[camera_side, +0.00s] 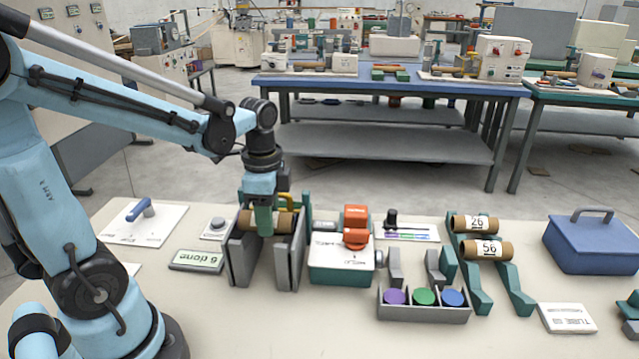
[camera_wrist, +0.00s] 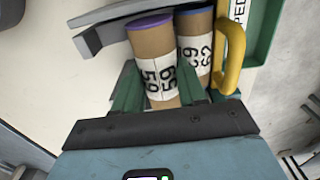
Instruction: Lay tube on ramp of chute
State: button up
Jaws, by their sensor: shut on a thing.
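My gripper (camera_side: 264,220) points down at a stand of grey plates (camera_side: 240,258) and green uprights (camera_side: 287,262), left of centre in the side view. Its green fingers, also in the wrist view (camera_wrist: 157,92), are shut on a brown tube (camera_wrist: 153,65) with a purple end and a white numbered label. A second tube (camera_wrist: 196,45) with a blue end lies close beside it on the right. In the side view brown tube shows at the fingers (camera_side: 284,222). Sloping green rails (camera_side: 474,285) at right carry tubes marked 26 (camera_side: 475,223) and 56 (camera_side: 487,249). I cannot tell which is the chute.
A yellow handle (camera_wrist: 232,55) stands close right of the tubes. A grey bar (camera_wrist: 110,14) is at upper left. A green-white box (camera_side: 340,262), a tray of coloured caps (camera_side: 424,310) and a blue toolbox (camera_side: 593,242) stand rightward. The table's left front is mostly bare.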

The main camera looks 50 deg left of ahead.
jog(key=shift+f, duration=0.55)
jog(key=o, duration=1)
jog(key=shift+a, duration=0.1)
jog(key=shift+w, duration=0.1)
notch_tip(320, 180, up, 13)
jog(key=d+f+n+t, duration=0.4)
jog(key=n, duration=0.1)
jog(key=d+f+n+t, duration=0.2)
jog(key=f+n, duration=0.1)
jog(key=shift+s+d+t, duration=0.25)
jog(key=shift+t, duration=0.05)
jog(key=shift+d+f+n+t, duration=0.2)
jog(key=shift+f+n+t, duration=0.1)
jog(key=shift+n, duration=0.2)
jog(key=shift+r, duration=0.1)
